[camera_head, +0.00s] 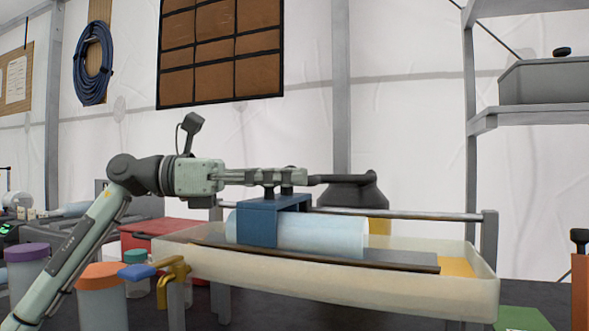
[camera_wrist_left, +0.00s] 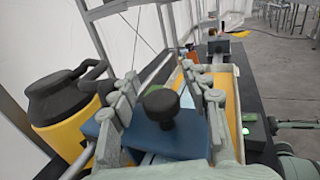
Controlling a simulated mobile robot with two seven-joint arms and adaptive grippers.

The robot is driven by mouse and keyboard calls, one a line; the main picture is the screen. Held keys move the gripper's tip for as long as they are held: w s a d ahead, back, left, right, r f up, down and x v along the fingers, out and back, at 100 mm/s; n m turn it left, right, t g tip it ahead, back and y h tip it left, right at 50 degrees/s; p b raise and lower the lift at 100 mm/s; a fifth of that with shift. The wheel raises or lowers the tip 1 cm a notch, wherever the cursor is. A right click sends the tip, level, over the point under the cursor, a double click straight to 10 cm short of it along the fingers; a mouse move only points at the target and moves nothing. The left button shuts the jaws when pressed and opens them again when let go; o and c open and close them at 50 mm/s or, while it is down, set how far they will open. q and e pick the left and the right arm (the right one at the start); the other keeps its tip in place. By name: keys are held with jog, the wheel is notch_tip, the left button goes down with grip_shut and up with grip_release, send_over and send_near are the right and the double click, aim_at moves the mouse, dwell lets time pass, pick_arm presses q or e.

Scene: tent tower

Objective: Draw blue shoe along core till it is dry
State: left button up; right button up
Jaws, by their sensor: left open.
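The blue shoe (camera_head: 257,222) sits over the left part of the pale blue cylindrical core (camera_head: 345,232), which lies lengthwise above a cream trough (camera_head: 400,286). Two dark knobs stand on top of the shoe. My left gripper (camera_head: 290,177) is level above the shoe, at knob height. In the left wrist view the shoe (camera_wrist_left: 168,142) shows below the open fingers (camera_wrist_left: 161,80), with a black knob (camera_wrist_left: 161,103) between them. The fingers stand apart on either side of it; I cannot tell whether they touch the knob. My right gripper is not in view.
A metal rail (camera_head: 420,215) runs behind the core. A yellow container with a black lid (camera_wrist_left: 62,100) stands close beside the left gripper. A brass tap with blue handle (camera_head: 172,272) juts from the trough's front left. Lidded jars (camera_head: 100,295) stand at left.

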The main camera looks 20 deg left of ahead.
pick_arm(q)
jog(key=shift+w+d, duration=0.3)
jog(key=shift+d, duration=0.3)
grip_shut()
